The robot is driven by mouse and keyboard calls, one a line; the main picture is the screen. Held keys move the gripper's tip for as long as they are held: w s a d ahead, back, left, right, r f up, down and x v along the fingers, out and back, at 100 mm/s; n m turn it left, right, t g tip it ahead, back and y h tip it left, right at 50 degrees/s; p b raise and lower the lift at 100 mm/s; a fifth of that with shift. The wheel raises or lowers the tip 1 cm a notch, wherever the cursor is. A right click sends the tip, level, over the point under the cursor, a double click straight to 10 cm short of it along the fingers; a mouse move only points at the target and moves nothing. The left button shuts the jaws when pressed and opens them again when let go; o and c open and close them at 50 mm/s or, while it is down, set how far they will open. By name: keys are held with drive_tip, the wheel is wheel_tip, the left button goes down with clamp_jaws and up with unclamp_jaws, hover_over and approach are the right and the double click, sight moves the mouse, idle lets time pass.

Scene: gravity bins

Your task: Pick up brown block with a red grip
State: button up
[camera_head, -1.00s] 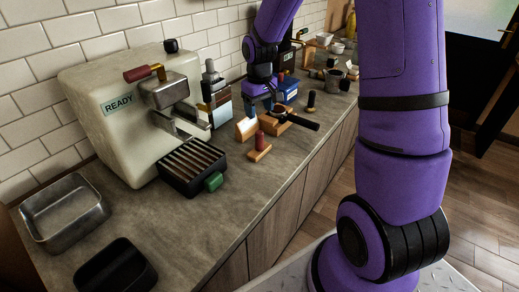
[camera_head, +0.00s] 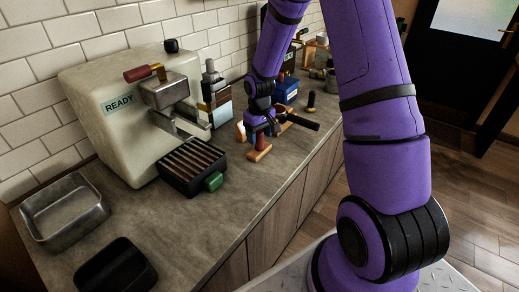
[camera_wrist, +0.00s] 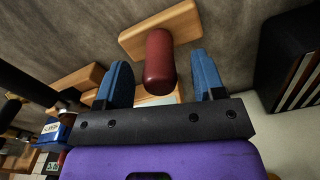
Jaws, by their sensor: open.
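The brown block (camera_head: 259,153) is a light wooden base lying on the counter, with an upright red grip (camera_head: 261,139) on it. In the wrist view the block (camera_wrist: 183,22) shows at the top and its dark red grip (camera_wrist: 159,62) points toward the camera. My gripper (camera_head: 262,126) is just above the grip in the head view. In the wrist view my gripper (camera_wrist: 163,85) is open, with one blue finger on each side of the grip and a gap on both sides. I cannot tell how far down the fingers reach.
A black drip tray (camera_head: 190,166) with a green knob stands to the left, before the cream coffee machine (camera_head: 118,117). A black-handled tool (camera_head: 302,121) and a blue box (camera_head: 286,90) lie behind.

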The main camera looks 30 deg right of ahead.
drive_tip(key=shift+f, duration=1.15)
clamp_jaws()
drive_tip(key=shift+r, duration=0.1)
drive_tip(key=shift+r, duration=0.45)
drive_tip(key=r, duration=0.2)
drive_tip(key=shift+s+d+r, duration=0.15)
drive_tip(key=shift+s+r, duration=0.15)
drive_tip(key=shift+r, duration=0.05)
drive_tip(key=s+d+r, duration=0.1)
drive_tip(key=s+d, duration=0.2)
drive_tip(key=s, duration=1.2)
drive_tip(key=shift+r, duration=0.1)
